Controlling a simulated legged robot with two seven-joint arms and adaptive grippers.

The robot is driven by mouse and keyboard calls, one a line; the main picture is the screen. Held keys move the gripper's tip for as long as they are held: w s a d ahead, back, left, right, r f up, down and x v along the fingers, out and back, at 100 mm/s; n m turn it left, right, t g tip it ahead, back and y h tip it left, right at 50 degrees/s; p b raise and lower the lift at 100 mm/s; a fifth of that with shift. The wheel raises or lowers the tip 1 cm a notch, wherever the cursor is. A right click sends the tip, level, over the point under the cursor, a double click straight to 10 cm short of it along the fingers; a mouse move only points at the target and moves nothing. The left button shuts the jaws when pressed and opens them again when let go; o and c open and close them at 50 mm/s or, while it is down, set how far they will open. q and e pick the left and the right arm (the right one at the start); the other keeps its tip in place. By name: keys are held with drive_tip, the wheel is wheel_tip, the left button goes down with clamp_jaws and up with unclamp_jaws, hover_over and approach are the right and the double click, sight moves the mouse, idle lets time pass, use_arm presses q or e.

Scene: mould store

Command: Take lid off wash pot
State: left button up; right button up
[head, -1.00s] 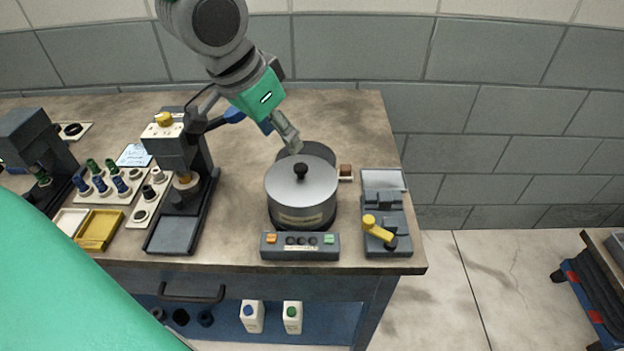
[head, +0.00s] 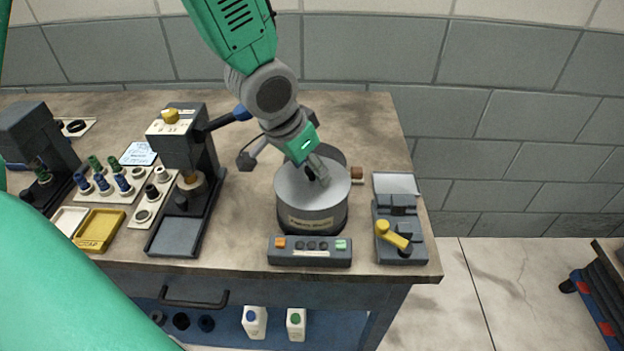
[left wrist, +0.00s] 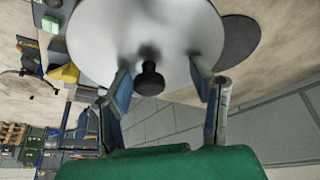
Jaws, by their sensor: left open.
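The wash pot (head: 313,219) is a grey metal pot with a label on its front, standing on the bench behind a small control panel. Its lid (head: 297,193) is on the pot. In the left wrist view the pale round lid (left wrist: 100,35) fills the top, and its black knob (left wrist: 149,80) sits between my two fingers. My left gripper (head: 316,175) is over the lid at the knob, which it mostly hides in the head view. The left gripper (left wrist: 160,88) is open, with a gap on each side of the knob. My right gripper is not in view.
A control panel (head: 310,251) stands in front of the pot. A grey device with a yellow lever (head: 393,236) is at its right. A press (head: 186,150) with a blue-tipped handle is at its left. Vials and a yellow tray (head: 101,229) lie further left.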

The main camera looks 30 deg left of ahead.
use_arm(q)
drive_tip(key=shift+s+a, duration=0.1)
drive_tip(key=shift+a, duration=0.1)
drive_tip(key=shift+s, duration=0.1)
drive_tip(key=c, duration=0.3)
drive_tip(key=shift+d+r, duration=0.1)
drive_tip(key=shift+d, duration=0.15)
drive_tip(key=c, duration=0.8)
drive_tip(key=shift+d+r, duration=0.2)
drive_tip(key=shift+d, duration=0.6)
clamp_jaws()
drive_tip(key=shift+a, duration=0.1)
